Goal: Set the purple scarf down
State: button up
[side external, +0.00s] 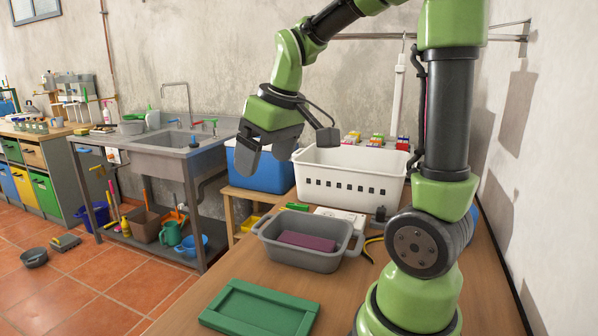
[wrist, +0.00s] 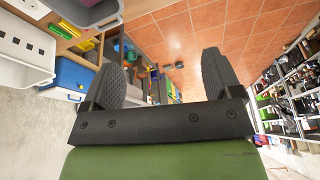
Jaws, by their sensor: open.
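The purple scarf (side external: 307,241) lies folded as a flat block inside a grey tub (side external: 292,259) with handles, on the wooden table. My gripper (side external: 266,152) is raised well above and to the left of the tub, apart from the scarf. Its jaws are open with nothing between them. In the wrist view, my gripper's two dark fingers (wrist: 162,68) stand wide apart over the distant tiled floor. A bit of the purple scarf (wrist: 86,3) and the grey tub (wrist: 100,14) show at the top left edge there, mostly cut off.
A green lid-like panel (side external: 262,308) lies on the table in front of the tub. A white basket (side external: 350,187) and a blue cooler (side external: 260,171) stand behind. A sink (side external: 180,158) is at the left. Bare tabletop (side external: 350,282) lies right of the panel.

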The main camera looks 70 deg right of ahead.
jog(key=s+a+r+m+t+y, duration=0.1)
jog(key=s+a+r+t+y, duration=0.1)
jog(key=s+a, duration=0.8)
jog(key=shift+s+a+r+m+t, duration=0.15)
jog(key=shift+a+r+m+t, duration=0.2)
jog(key=shift+a+t, duration=0.4)
jog(key=shift+f, duration=0.1)
